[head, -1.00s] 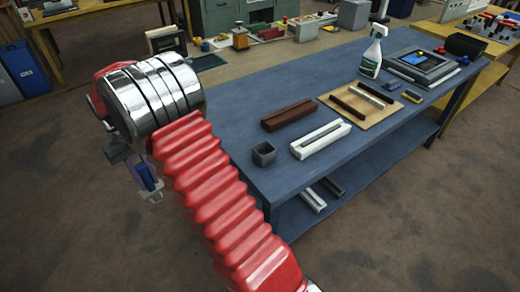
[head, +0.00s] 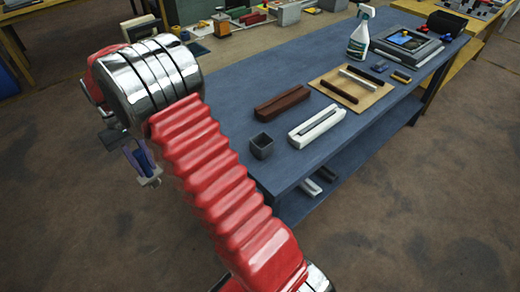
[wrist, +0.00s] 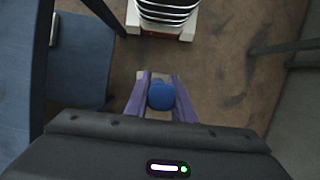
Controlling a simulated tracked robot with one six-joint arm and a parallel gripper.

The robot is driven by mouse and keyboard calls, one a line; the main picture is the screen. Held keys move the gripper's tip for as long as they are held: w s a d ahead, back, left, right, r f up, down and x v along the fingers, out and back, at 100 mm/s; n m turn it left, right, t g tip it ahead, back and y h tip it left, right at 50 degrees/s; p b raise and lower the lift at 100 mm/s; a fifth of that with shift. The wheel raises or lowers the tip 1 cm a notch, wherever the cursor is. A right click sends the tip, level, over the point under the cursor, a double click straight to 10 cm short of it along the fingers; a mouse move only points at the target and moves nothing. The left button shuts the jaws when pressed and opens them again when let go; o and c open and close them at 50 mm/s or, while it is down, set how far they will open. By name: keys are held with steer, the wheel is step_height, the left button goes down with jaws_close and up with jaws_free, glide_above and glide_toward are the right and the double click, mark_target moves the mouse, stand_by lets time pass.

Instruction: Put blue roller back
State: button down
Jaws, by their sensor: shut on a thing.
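A blue rounded roller (wrist: 161,97) shows in the wrist view between the two purple fingers of my gripper (wrist: 160,80), which is shut on it. In the head view my gripper (head: 148,178) hangs at the left, below the chrome joint of my arm and over the floor, left of the blue workbench (head: 235,110).
On the workbench stand a grey open box (head: 261,147), a white grooved block (head: 317,128), a brown grooved block (head: 282,104), a wooden board with bars (head: 335,94), a spray bottle (head: 360,38) and a framed device (head: 408,45). Open brown floor lies front right.

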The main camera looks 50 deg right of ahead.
steer(key=s+d+r+m+t+y, duration=0.2)
steer(key=s+d+r+m, duration=0.15)
steer(key=d+m, duration=0.5)
steer(key=s+d+r+m+t+y, duration=0.1)
steer(key=s+d+r+m, duration=0.1)
steer(key=d+r+m, duration=0.5)
steer(key=s+d+r+m+t+h, duration=0.1)
steer(key=s+d+r+m+t, duration=0.1)
steer(key=s+d+m, duration=0.4)
steer(key=s+d+r+m+t+h, duration=0.1)
steer(key=s+d+r+m+t, duration=0.1)
steer(key=s+d+m, duration=0.4)
steer(key=d+r+m, duration=0.1)
steer(key=d+m, duration=0.3)
steer(key=m, duration=0.1)
steer(key=shift+s+d+r, duration=0.3)
steer(key=shift+s+r, duration=0.05)
step_height(320, 180, down, 6)
steer(key=shift+f, duration=0.15)
